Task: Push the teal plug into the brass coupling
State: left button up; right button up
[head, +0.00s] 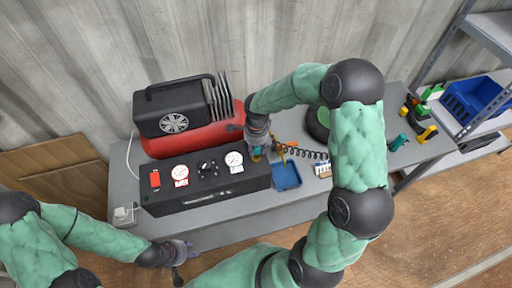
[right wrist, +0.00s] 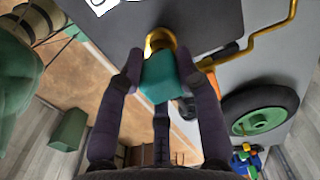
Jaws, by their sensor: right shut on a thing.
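In the right wrist view the teal plug (right wrist: 160,80) sits between the two fingers of my right gripper (right wrist: 159,62), which is shut on it. The brass coupling (right wrist: 160,40) shows as a ring directly beyond the plug's far end. The plug covers part of the ring, so I cannot tell how far it is inside. In the head view my right gripper (head: 257,142) is at the right end of the black gauge panel, with a small bit of teal below it. My left gripper (head: 178,252) hangs in front of the bench, away from the plug; its fingers are unclear.
The black panel (head: 208,190) carries gauges and a red switch. A red compressor (head: 190,140) stands behind it. A blue tray (head: 286,175), a coiled black hose (head: 308,153) and a yellow bent pipe (right wrist: 262,42) lie to the right. A wheel (right wrist: 260,115) is near the gripper.

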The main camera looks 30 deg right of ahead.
jog(key=shift+b, duration=1.05)
dwell(1.9)
jog(key=shift+f+b, duration=0.55)
jog(key=o, duration=1.1)
jog(key=shift+o, duration=0.2)
notch_tip(320, 180, up, 12)
jog(key=shift+s, duration=0.1)
dwell(0.3)
